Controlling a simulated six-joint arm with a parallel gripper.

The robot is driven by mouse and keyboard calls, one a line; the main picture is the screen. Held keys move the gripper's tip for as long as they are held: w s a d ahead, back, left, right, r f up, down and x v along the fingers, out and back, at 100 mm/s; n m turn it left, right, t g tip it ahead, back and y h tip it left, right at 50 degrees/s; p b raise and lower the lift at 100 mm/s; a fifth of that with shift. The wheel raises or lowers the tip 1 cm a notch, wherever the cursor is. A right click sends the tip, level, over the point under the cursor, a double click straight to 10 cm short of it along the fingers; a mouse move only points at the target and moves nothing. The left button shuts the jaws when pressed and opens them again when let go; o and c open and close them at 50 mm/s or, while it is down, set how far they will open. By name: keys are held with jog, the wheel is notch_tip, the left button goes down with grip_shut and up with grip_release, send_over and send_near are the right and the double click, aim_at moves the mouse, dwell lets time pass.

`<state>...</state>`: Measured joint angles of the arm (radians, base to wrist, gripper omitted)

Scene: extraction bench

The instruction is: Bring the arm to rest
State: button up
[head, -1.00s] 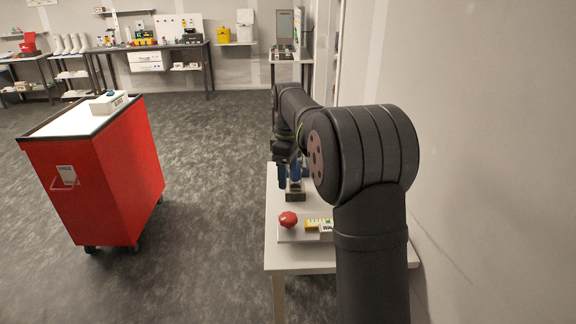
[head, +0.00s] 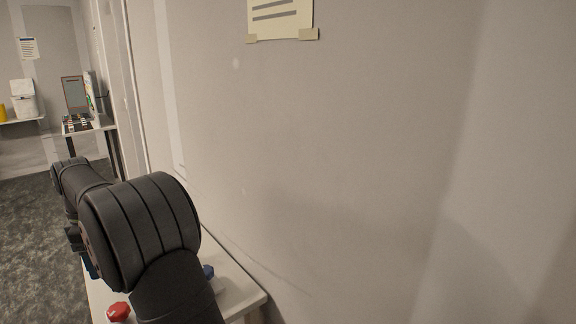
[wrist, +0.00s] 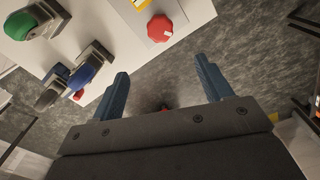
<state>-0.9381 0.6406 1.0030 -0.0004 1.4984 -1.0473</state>
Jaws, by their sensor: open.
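My gripper (wrist: 163,88) shows in the wrist view with its two blue fingers spread wide and nothing between them. The fingers point toward the edge of a white table (wrist: 118,30), with grey floor behind the gap. In the head view my arm reaches away along the table's left side, and the gripper is mostly hidden behind it; only a bit of blue (head: 90,267) shows. A red button (wrist: 160,29) sits on the table beyond the fingertips; it also shows in the head view (head: 118,312).
The wrist view shows a green knob (wrist: 18,24) and blue-and-grey fittings (wrist: 85,72) on the table. In the head view a wall (head: 350,170) with a posted sheet (head: 280,18) stands close on the right. A farther table (head: 90,125) stands at the left; open floor (head: 30,225) lies left of my arm.

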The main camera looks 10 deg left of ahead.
notch_tip(320, 180, down, 16)
jog(key=shift+f, duration=0.2)
jog(key=shift+r, duration=0.1)
dwell(0.4)
notch_tip(320, 180, up, 17)
notch_tip(320, 180, down, 17)
jog(key=shift+f, duration=0.15)
jog(key=m, duration=0.3)
jog(key=shift+m, duration=0.4)
jog(key=m, duration=0.4)
jog(key=shift+m, duration=0.4)
jog(key=m, duration=0.4)
jog(key=shift+m, duration=0.4)
jog(key=m, duration=0.4)
